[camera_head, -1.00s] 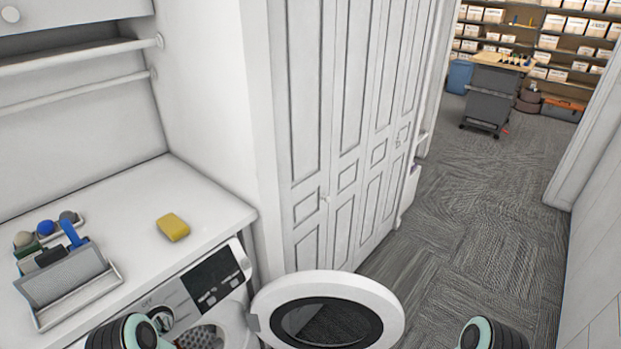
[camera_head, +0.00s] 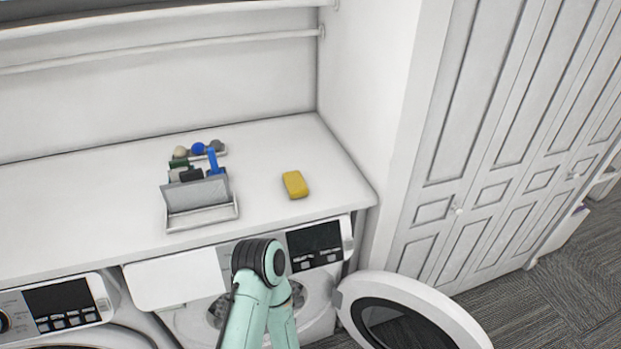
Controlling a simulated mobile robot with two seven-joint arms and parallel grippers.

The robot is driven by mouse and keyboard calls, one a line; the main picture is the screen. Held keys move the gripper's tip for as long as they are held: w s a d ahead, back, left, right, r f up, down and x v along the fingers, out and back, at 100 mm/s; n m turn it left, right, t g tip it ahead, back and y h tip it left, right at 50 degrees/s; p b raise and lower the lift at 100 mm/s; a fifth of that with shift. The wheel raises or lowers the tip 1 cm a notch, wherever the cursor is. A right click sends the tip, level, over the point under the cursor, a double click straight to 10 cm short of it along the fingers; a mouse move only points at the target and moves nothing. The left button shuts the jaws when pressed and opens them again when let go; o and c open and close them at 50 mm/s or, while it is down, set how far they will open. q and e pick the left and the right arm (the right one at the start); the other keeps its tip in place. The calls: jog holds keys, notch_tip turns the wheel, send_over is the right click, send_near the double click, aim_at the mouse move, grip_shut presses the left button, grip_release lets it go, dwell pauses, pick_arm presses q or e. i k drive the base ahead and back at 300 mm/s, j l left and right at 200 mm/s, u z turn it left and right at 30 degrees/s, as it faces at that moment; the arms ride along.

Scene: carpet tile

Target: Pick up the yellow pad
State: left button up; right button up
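The yellow pad (camera_head: 295,184) is a small yellow block. It lies flat on the white counter (camera_head: 110,190), to the right of a grey-and-white tray holder and short of the counter's right end. Nothing touches it. One of my arms, mint green with a black joint, rises at the bottom centre in front of the washers, below and apart from the pad. I cannot see gripper fingers on it. My other arm is not in view.
The tray holder (camera_head: 200,214) holds blue, green and dark items. An open round washer door (camera_head: 415,318) juts out at lower right. A white drawer (camera_head: 175,279) sits below the counter edge. White folding doors (camera_head: 480,150) stand at right. Counter space around the pad is clear.

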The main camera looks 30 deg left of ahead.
aim_at(296, 185)
jog(key=i+u, duration=0.1)
jog(key=u, duration=0.25)
jog(key=l+u, duration=0.15)
jog(key=u, duration=0.15)
jog(key=i+l+u, duration=0.1)
jog(key=u, duration=0.25)
